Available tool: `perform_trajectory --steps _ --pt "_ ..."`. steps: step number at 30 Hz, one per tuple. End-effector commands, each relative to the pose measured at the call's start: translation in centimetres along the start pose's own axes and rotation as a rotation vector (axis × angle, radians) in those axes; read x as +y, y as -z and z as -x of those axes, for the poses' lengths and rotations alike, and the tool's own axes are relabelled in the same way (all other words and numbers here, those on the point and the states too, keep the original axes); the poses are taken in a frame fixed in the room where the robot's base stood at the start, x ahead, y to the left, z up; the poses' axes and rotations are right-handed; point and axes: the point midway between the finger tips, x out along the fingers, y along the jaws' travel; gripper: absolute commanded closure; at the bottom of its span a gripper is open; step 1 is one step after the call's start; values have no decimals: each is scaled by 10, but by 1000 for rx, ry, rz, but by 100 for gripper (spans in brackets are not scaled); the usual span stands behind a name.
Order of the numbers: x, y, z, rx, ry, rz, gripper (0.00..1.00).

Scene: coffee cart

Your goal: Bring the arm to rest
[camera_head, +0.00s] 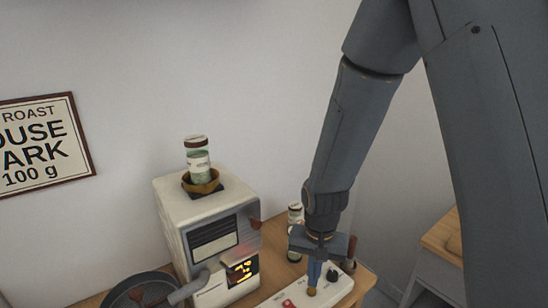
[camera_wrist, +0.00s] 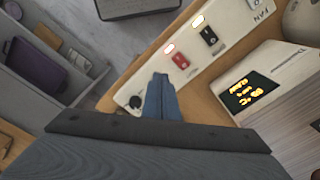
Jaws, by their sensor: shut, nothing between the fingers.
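My gripper (camera_head: 312,285) hangs at the end of my grey arm, pointing down over a white switch panel (camera_head: 340,288) on the wooden cart top. Its blue fingers are together with nothing between them. In the wrist view, the fingertips (camera_wrist: 160,82) show over the panel (camera_wrist: 152,72), beside its black knob (camera_wrist: 135,101) and below a red switch (camera_wrist: 180,60). A black switch (camera_wrist: 208,35) sits farther along. I cannot tell whether the fingertips touch the panel.
A white machine (camera_head: 175,213) with a lit amber display stands left of my gripper, a jar (camera_head: 198,163) in its top. A second jar (camera_head: 294,215) stands close behind my wrist. A dark round pan (camera_head: 115,290) is at lower left. A drawer with a purple box (camera_wrist: 35,65) lies beyond the cart.

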Motion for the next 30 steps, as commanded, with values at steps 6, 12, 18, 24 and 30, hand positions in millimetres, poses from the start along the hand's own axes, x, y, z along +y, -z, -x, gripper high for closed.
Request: perform_trajectory --steps 6,12,18,24,30 --pt "48 -4 36 42 12 119 100" --pt "85 -18 58 73 11 223 100" --pt "103 -29 68 88 7 283 100" --pt "106 -32 69 89 6 295 100" --pt "106 -31 69 89 6 294 100"
